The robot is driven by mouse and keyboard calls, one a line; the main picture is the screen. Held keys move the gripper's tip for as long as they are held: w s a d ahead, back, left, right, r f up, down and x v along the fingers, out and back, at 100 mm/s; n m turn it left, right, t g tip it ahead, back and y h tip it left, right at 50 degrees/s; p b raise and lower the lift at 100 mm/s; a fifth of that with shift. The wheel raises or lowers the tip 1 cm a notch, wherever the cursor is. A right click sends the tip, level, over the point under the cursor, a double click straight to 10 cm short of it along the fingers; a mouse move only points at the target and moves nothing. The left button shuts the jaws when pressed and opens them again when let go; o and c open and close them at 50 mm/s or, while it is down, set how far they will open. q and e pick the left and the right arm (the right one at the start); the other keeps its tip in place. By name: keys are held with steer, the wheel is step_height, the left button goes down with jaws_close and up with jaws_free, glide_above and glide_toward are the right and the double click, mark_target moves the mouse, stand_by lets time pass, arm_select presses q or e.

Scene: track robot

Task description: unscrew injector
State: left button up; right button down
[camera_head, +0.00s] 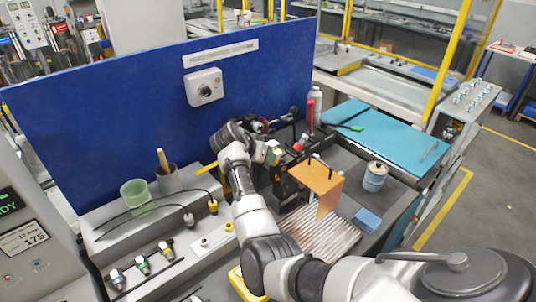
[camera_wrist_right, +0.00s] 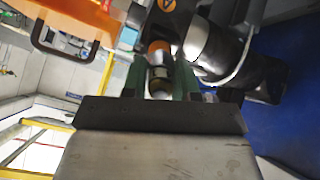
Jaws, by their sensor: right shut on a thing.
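My right arm reaches from the lower right up to the dark test fixture (camera_head: 284,186) in front of the blue panel. In the head view my right gripper (camera_head: 273,154) is at the fixture's upper left side, its fingertips small and partly hidden. In the right wrist view the green fingers of my right gripper (camera_wrist_right: 160,82) are shut on a small metal injector (camera_wrist_right: 157,71) with an orange-brown ring, its far end up against the dark fixture. I cannot tell whether its thread is still engaged. My left gripper is not in view.
Several injectors (camera_head: 142,265) sit on the grey rack at the lower left. Cable connectors (camera_head: 212,207), a green cup (camera_head: 134,194) and a holder with a wooden handle (camera_head: 167,179) are nearby. An orange plate (camera_head: 316,177), blue-white canister (camera_head: 374,178) and teal mat (camera_head: 372,143) lie right.

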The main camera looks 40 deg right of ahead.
steer(key=shift+r+n+p, duration=0.2)
steer(key=shift+n+p, duration=0.9)
steer(key=shift+p, duration=0.1)
steer(key=shift+f+n, duration=0.15)
steer(key=shift+n, duration=0.15)
steer(key=n, duration=0.4)
steer(key=shift+n, duration=0.5)
steer(key=n, duration=0.7)
steer(key=shift+n, duration=0.4)
steer(key=n, duration=0.4)
